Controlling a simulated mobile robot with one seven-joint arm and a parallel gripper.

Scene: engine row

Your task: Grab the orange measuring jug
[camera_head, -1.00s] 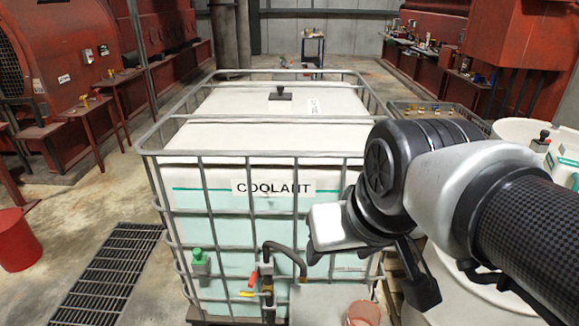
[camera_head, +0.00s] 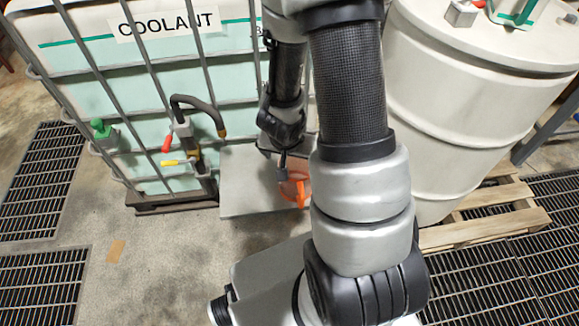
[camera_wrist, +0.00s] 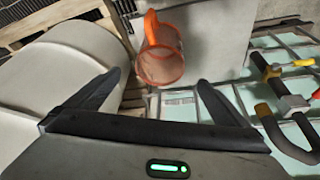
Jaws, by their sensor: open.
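The orange measuring jug (camera_head: 293,188) is translucent with a bright orange handle. It stands on a grey stand (camera_head: 238,180) in front of the coolant tank, and my arm partly hides it in the head view. In the wrist view the jug (camera_wrist: 164,58) is above and between the fingertips, its open rim facing the camera and its handle pointing up and left. My gripper (camera_wrist: 160,85) is open and empty. The jug appears beyond the fingertips, apart from them. In the head view the gripper (camera_head: 283,160) is just above the jug, mostly hidden by my arm.
The caged coolant tank (camera_head: 110,80) with a hose and valve handles (camera_head: 180,150) stands left of the stand. A white drum (camera_head: 470,100) on a wooden pallet (camera_head: 485,210) stands to the right.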

